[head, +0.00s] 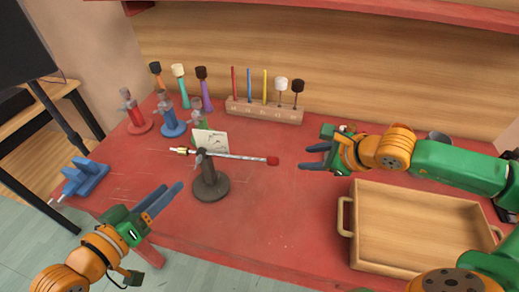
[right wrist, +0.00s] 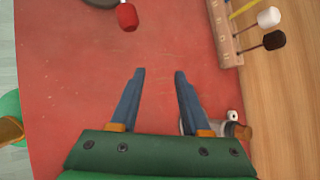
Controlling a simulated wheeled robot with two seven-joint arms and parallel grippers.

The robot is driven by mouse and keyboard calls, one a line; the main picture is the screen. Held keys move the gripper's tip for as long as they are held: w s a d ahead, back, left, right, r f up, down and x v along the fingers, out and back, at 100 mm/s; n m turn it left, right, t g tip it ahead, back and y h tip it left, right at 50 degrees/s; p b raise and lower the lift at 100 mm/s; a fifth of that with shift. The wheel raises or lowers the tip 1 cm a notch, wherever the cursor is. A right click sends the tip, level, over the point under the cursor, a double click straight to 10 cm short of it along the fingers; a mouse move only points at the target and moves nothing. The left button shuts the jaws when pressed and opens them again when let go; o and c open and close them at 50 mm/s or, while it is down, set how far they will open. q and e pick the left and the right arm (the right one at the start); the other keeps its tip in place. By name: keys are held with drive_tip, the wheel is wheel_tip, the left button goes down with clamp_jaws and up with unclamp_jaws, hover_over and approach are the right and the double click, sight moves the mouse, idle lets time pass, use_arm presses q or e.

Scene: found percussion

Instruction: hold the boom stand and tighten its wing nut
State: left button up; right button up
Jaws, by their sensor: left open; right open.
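The boom stand (head: 209,186) stands upright on the red bench, with a round dark base and a short post. Its pale boom rod (head: 240,156) lies nearly level across the post top, with a brass piece at the left end and a red tip at the right. The red tip also shows in the right wrist view (right wrist: 127,17). The wing nut is too small to make out at the dark joint. My left gripper (head: 173,194) is open and empty, left of and in front of the base. My right gripper (head: 303,157) is open and empty, right of the red tip.
A wooden tray (head: 345,222) with handles stands at the front right. A rack (head: 264,110) of sticks and mallets is at the back. Several coloured stands (head: 172,123) and a blue clamp-like piece (head: 86,177) are at left. A small card (head: 211,140) is behind the boom.

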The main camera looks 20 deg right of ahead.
drive_tip(key=w+r+g, duration=0.2)
drive_tip(key=w, duration=0.7)
wheel_tip(320, 180, up, 5)
drive_tip(key=n+g, duration=0.3)
drive_tip(key=g, duration=0.1)
hover_over(259, 160)
drive_tip(key=w+d, duration=0.2)
drive_tip(key=w, duration=0.3)
drive_tip(key=s+f+g+h, duration=0.1)
drive_tip(key=s+a+f+h, duration=0.1)
drive_tip(key=s+f, duration=0.1)
drive_tip(key=s+a+f+g, duration=0.1)
drive_tip(key=shift+s+a+f+g+h, duration=0.1)
drive_tip(key=shift+s+f+g+h, duration=0.2)
drive_tip(key=shift+s+f+h, duration=0.1)
wheel_tip(259, 160, down, 7)
drive_tip(key=shift+w+d, duration=0.1)
drive_tip(key=shift+d, duration=0.1)
clamp_jaws()
